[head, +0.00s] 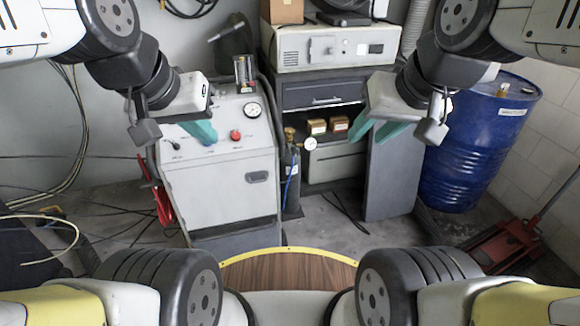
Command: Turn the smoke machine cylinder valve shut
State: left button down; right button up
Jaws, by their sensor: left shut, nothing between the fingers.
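A slim dark grey gas cylinder (291,185) stands upright on the floor at the right side of the white smoke machine cart (220,185). A brass valve (289,134) tops it, with a small round gauge (310,143) at its right. I cannot tell how far the valve is turned. My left gripper (203,133), with teal fingers, is shut and empty over the cart's top panel, left of the valve and apart from it. My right gripper (374,132) is to the right of the valve, in front of the grey cabinet. Its teal fingers are apart, with nothing seen between them.
The cart's top holds a gauge (252,110) and a red button (235,135). A grey cabinet (318,92) with shelved boxes stands behind the cylinder. A blue drum (478,150) and a red jack (505,243) are at the right. Cables lie on the floor at left.

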aim_at(289, 132)
jog(key=i+l+u, duration=0.7)
jog(key=i+l, duration=0.15)
jog(key=i+l+u, duration=0.35)
jog(key=l, duration=0.25)
